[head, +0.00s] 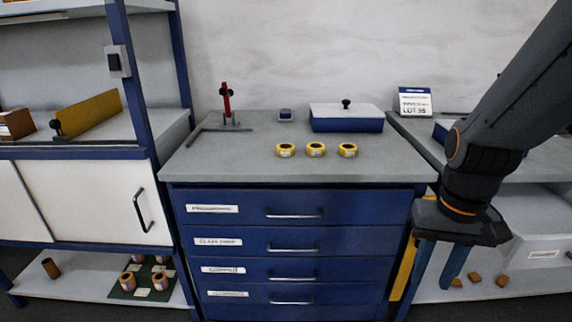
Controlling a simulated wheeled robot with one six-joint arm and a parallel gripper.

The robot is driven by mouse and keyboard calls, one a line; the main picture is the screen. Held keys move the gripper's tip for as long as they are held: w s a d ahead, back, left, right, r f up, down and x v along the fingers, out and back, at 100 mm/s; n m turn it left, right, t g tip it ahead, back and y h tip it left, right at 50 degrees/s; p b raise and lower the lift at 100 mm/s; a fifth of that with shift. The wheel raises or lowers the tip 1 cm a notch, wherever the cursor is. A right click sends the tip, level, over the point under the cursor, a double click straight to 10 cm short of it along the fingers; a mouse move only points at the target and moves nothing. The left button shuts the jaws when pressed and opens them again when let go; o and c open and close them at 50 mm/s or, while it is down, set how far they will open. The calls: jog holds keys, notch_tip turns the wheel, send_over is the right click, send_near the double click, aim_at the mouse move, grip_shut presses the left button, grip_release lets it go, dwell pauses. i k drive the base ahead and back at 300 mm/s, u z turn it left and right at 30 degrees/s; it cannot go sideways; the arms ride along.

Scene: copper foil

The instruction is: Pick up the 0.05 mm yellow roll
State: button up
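Three yellow rolls stand in a row on the grey top of the drawer cabinet: a left roll (286,150), a middle roll (316,149) and a right roll (347,150). Each has a dark centre and a small pale label on its front. The labels are too small to read, so I cannot tell which roll is 0.05 mm. My gripper (434,290) hangs at the right, in front of the cabinet's right edge and below its top, well apart from the rolls. Its two blue fingers point down with a gap between them, and nothing shows between them.
Behind the rolls are a blue box with a grey lid (347,124), a small blue item (286,115) and a red-and-black stand (227,105). The cabinet top (240,165) is clear in front of the rolls.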

aim_at(286, 150)
jog(key=k, duration=0.8)
jog(key=u, duration=0.95)
jog(key=i, duration=1.2)
jog(key=z, duration=0.15)
